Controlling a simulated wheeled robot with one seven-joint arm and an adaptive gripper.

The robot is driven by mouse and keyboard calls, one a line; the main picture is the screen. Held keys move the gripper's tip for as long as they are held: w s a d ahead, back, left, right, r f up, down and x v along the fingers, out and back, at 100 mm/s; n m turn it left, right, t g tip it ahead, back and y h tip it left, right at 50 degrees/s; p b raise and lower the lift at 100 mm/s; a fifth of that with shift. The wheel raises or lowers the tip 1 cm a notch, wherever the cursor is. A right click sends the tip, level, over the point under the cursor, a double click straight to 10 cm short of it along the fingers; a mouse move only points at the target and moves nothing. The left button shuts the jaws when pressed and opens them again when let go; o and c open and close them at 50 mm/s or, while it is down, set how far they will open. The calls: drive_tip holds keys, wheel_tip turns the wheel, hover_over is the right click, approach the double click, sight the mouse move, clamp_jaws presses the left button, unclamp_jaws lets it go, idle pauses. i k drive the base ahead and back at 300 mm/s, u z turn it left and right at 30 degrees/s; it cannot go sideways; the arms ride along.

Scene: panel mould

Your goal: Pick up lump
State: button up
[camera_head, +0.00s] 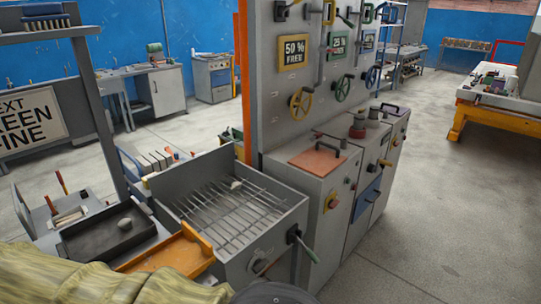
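Two small objects look like lumps. A pale grey lump (236,185) rests on the metal bars of an open-topped grey box (290,222), near its back. Another small grey lump (125,224) lies in a shallow dark tray (85,244) to the left of the box. I cannot tell which one the task names. My gripper is not seen in the head view, so its opening and anything in it are hidden.
An orange tray (168,256) lies between the dark tray and the box. Levers (303,245) stick out from the box's front. A cabinet (330,195) and tall control panel stand right of it. Khaki ribbed material (75,278) fills the lower left. Floor at right is clear.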

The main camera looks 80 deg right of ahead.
sight(236, 185)
drive_tip(key=z, duration=2.5)
drive_tip(key=i, duration=0.4)
drive_tip(key=u, duration=0.05)
